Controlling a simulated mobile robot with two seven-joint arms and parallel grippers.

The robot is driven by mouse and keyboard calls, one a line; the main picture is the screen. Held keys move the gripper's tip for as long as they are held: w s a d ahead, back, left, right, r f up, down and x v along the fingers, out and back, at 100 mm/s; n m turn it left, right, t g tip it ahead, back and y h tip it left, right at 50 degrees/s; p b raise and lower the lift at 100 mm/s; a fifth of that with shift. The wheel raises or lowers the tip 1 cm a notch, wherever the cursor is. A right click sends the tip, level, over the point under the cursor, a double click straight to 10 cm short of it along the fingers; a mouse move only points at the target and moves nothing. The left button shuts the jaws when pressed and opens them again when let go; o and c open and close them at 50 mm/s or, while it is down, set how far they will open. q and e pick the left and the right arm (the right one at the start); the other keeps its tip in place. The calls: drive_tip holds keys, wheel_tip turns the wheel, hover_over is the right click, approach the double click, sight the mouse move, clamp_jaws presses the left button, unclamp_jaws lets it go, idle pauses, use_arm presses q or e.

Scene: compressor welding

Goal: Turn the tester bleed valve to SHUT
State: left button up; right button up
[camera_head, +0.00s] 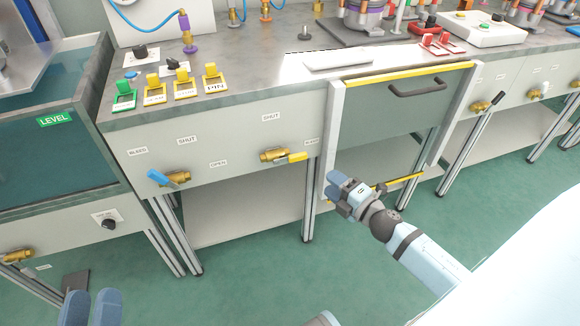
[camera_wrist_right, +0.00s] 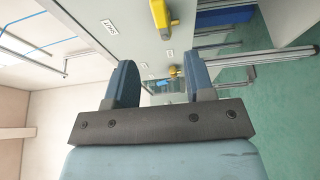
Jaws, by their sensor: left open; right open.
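Two brass valves sit on the grey bench front. One has a blue lever (camera_head: 168,178); the other has a yellow lever (camera_head: 291,157) lying roughly level, pointing right. A SHUT label (camera_head: 187,140) is above the blue-lever valve and another SHUT label (camera_head: 271,117) is above the yellow one. An OPEN label (camera_head: 218,163) lies between them. My left gripper (camera_head: 90,308) is open, low at left, partly cut off.
A grey flap with a dark handle (camera_head: 416,87) and yellow-edged frame stands right of the yellow lever. Bench legs (camera_head: 308,195) and a lower shelf (camera_head: 240,195) are below the panel. Green floor in front is clear.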

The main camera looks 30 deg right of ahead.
sight(300, 159)
drive_tip(key=w, duration=0.4)
drive_tip(key=w+a+b, duration=0.1)
drive_tip(key=w, duration=0.4)
drive_tip(key=w+a, duration=0.1)
drive_tip(key=w, duration=0.3)
drive_tip(key=shift+w, duration=0.3)
use_arm(q)
drive_tip(key=shift+w+d+f+g, duration=0.1)
drive_tip(key=shift+f+g, duration=0.15)
drive_tip(key=shift+f, duration=0.35)
drive_tip(key=shift+w+d+f+g, duration=0.1)
drive_tip(key=shift+f+g, duration=0.15)
drive_tip(key=shift+f, duration=0.35)
drive_tip(key=shift+r, duration=0.1)
use_arm(e)
clamp_jaws()
